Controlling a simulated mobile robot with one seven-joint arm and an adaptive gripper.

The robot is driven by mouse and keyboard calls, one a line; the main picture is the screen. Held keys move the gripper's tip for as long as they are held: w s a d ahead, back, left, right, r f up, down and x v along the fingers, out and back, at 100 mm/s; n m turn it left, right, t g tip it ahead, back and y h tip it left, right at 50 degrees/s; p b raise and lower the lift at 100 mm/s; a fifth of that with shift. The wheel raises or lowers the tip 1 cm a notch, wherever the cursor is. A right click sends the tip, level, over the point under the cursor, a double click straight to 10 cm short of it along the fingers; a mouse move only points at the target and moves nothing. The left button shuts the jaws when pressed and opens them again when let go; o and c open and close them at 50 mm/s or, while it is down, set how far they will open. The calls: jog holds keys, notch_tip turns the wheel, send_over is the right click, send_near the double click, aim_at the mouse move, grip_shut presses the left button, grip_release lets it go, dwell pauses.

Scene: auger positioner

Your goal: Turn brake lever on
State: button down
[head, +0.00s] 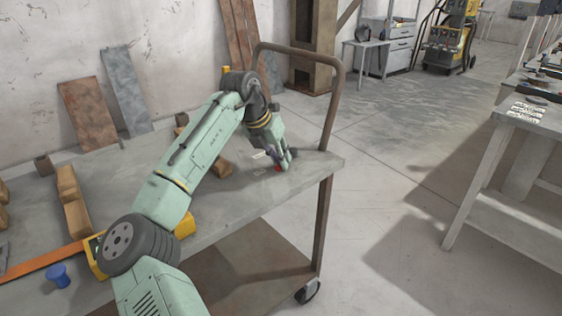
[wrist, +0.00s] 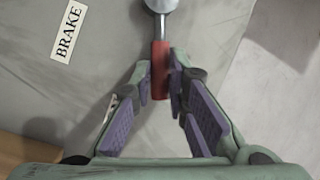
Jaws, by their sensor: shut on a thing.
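The brake lever has a red handle (wrist: 160,60) and a round metal hub (wrist: 161,5) at the top edge of the wrist view. The handle points from the hub toward my gripper. My gripper (wrist: 161,82) is shut on the red handle, with its purple-padded fingers on either side of it. In the head view my gripper (head: 284,162) is low over the cart top, and a small red part of the lever (head: 277,168) shows by its fingers. A white label reading BRAKE (wrist: 69,31) lies left of the lever.
The lever is on a grey metal cart (head: 230,193) with a brown push handle (head: 336,95). Wooden blocks (head: 77,221) and a blue knob (head: 58,275) are at its left. Another table (head: 530,120) stands right, with open floor between.

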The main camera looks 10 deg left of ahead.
jog(key=c, duration=1.6)
grip_release()
jog(key=shift+o, duration=0.2)
